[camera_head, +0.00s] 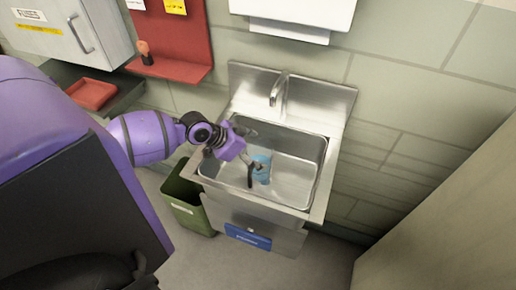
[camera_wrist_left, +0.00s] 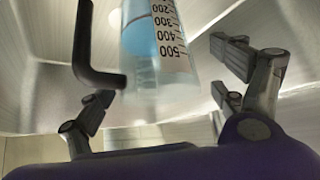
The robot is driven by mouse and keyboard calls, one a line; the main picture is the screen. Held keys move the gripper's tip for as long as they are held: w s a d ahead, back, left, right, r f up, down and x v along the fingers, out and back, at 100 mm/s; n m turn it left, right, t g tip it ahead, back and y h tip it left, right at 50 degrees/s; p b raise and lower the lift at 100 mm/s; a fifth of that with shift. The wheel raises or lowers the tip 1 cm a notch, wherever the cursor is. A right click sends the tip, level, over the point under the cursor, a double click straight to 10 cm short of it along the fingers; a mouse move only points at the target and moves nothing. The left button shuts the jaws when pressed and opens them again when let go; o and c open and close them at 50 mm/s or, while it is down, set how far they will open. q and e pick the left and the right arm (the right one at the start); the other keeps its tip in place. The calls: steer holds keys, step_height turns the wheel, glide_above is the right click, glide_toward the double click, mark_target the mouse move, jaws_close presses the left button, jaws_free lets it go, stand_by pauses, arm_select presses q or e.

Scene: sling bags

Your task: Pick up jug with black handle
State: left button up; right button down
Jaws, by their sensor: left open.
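The jug (camera_head: 262,168) is clear with blue in it and stands or leans in the steel sink basin; I cannot tell which. In the left wrist view the jug (camera_wrist_left: 158,40) shows black measuring marks up to 500, and its black handle (camera_wrist_left: 84,50) is on the left. My left gripper (camera_head: 248,166) reaches into the sink beside the jug. In the left wrist view the fingers of the left gripper (camera_wrist_left: 160,88) are spread apart, with the lower end of the jug showing between them. Nothing is visibly held. The right gripper is out of view.
The steel sink (camera_head: 318,185) has raised walls around the jug. Its faucet (camera_head: 279,88) stands at the back. A green bin (camera_head: 186,196) is by the sink's left side. A red shelf (camera_head: 170,68) and a grey cabinet (camera_head: 65,30) are at the upper left.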

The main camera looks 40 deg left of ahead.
mark_target(263, 156)
arm_select(q)
steer(key=x, duration=0.4)
steer(key=shift+w+d, duration=0.1)
steer(key=shift+d, duration=0.25)
steer(key=shift+c, duration=0.5)
steer(key=c, duration=1.4)
steer(key=shift+c, duration=1.1)
